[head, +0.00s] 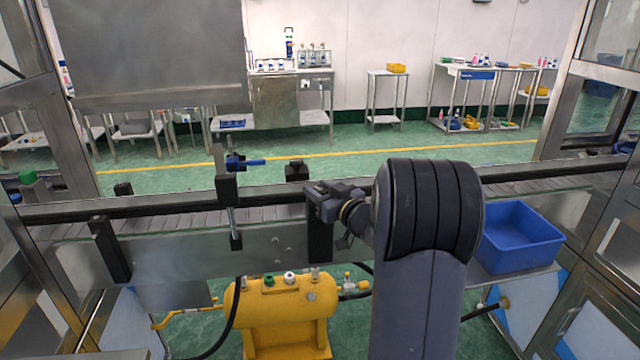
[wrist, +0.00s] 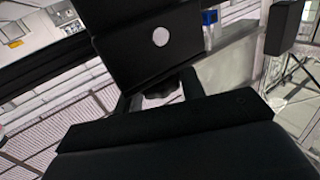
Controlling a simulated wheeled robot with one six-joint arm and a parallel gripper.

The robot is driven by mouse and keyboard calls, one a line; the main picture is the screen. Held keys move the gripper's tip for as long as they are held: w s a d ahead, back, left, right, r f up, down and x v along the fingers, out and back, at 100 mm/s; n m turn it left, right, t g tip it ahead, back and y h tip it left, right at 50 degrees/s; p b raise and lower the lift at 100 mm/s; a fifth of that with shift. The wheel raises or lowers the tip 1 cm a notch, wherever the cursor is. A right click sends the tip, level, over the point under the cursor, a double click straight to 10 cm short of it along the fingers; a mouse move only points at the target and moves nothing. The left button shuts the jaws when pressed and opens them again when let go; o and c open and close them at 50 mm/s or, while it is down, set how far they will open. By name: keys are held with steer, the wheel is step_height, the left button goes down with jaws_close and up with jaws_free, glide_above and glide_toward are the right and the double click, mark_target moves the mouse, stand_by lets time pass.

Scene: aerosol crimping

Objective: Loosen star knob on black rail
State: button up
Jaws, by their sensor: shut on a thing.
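The black rail (head: 150,202) runs along the conveyor in the head view. A black bracket block (head: 319,240) stands at its near side; in the wrist view a black block with a round pale spot (wrist: 140,38) fills the upper middle. My gripper (head: 318,192) is at the top of the bracket in the head view. In the wrist view my gripper's two fingers (wrist: 160,86) are shut on a small dark knob (wrist: 160,92), seen just below the block. Most of the knob is hidden by the fingers and gripper body, and its star shape cannot be made out.
A blue bin (head: 520,238) is at the right, beyond my arm. A yellow tank (head: 285,312) sits below the conveyor. Steel frame posts stand at both sides.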

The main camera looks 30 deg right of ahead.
steer(key=n+g+y+p, duration=0.1)
steer(key=n+y+p, duration=0.1)
steer(key=y, duration=0.1)
steer(key=n+g+y+p, duration=0.1)
steer(key=n+y+p, duration=0.1)
steer(key=y, duration=0.1)
steer(key=shift+r+p, duration=0.15)
steer(key=shift+p, duration=0.2)
steer(key=n+g+y+p, duration=0.1)
steer(key=n+g+y, duration=0.2)
steer(key=y, duration=0.1)
steer(key=shift+n+g+p, duration=0.3)
steer(key=shift+g, duration=0.1)
steer(key=shift+f+n+g+y+p, duration=0.2)
steer(key=shift+n+g+y+p, duration=0.1)
steer(key=shift+n+g+y, duration=1.05)
steer(key=shift+g, duration=0.45)
steer(key=o, duration=1)
steer(key=b+v, duration=0.2)
steer(key=v, duration=0.8)
steer(key=shift+s+d, duration=0.3)
